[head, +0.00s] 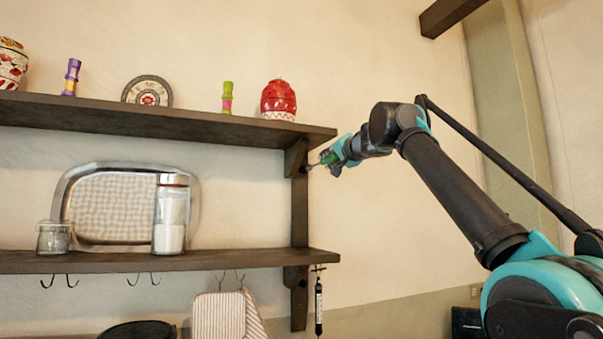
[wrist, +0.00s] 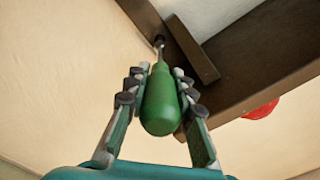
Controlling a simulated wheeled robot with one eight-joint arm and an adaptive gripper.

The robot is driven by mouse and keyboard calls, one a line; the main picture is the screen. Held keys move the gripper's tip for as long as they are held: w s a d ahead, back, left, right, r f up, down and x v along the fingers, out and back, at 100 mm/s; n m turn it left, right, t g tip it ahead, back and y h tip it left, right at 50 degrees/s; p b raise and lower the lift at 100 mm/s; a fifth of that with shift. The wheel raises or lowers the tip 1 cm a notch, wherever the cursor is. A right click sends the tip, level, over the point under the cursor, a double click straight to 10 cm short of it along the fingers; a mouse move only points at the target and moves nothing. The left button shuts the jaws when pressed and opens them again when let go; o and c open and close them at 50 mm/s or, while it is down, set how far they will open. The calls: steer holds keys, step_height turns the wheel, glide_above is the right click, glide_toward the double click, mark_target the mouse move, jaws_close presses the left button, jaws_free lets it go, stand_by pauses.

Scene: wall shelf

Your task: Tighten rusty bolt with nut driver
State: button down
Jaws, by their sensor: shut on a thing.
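My gripper (wrist: 161,76) is shut on the green handle of the nut driver (wrist: 160,105), with one finger on each side. In the head view, my gripper (head: 338,158) is at the right end of the wall shelf, with the green handle (head: 328,158) showing between its fingers. The driver's thin metal shaft points at the dark upright post. A small dark bolt head (wrist: 159,40) shows on the post at the shaft's tip. The tip looks at or very near it; I cannot tell whether it is seated. The bolt's rust cannot be made out.
The upper shelf (head: 200,120) and its bracket (head: 296,158) are close beside my gripper. A red patterned jar (head: 278,100) stands near that shelf's right end. The lower shelf (head: 220,261) holds a glass jar (head: 170,215) and a tray (head: 75,190).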

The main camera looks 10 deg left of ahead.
steer(key=v, duration=0.8)
steer(key=shift+s, duration=0.2)
stand_by(0.3)
